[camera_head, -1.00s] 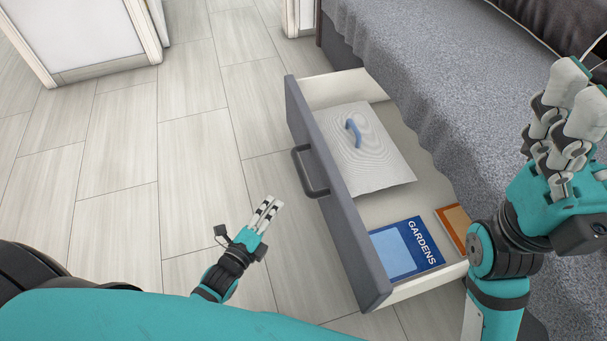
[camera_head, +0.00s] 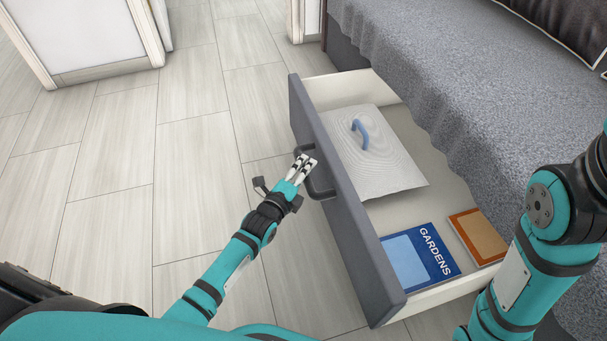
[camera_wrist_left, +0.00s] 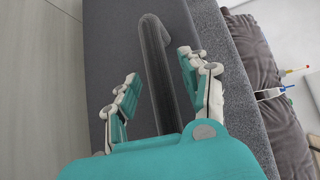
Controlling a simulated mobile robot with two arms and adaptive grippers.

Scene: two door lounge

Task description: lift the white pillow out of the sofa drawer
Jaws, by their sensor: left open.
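The white pillow (camera_head: 375,165) lies flat in the open sofa drawer (camera_head: 440,296), toward its far end, with a blue loop (camera_head: 360,133) standing up on top. The drawer's grey front (camera_head: 345,200) carries a dark bar handle (camera_head: 324,192). My left gripper (camera_head: 305,162) is at this handle, outside the drawer. In the left wrist view, its open fingers (camera_wrist_left: 158,88) stand on either side of the handle (camera_wrist_left: 155,60), with a gap visible on both sides. Of my right arm only links show in the head view; its gripper is out of frame.
A blue "GARDENS" book (camera_head: 420,257) and an orange-brown item (camera_head: 480,236) lie at the drawer's near end. The grey sofa (camera_head: 490,100) rises behind the drawer. Pale tiled floor (camera_head: 190,180) is clear to the left.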

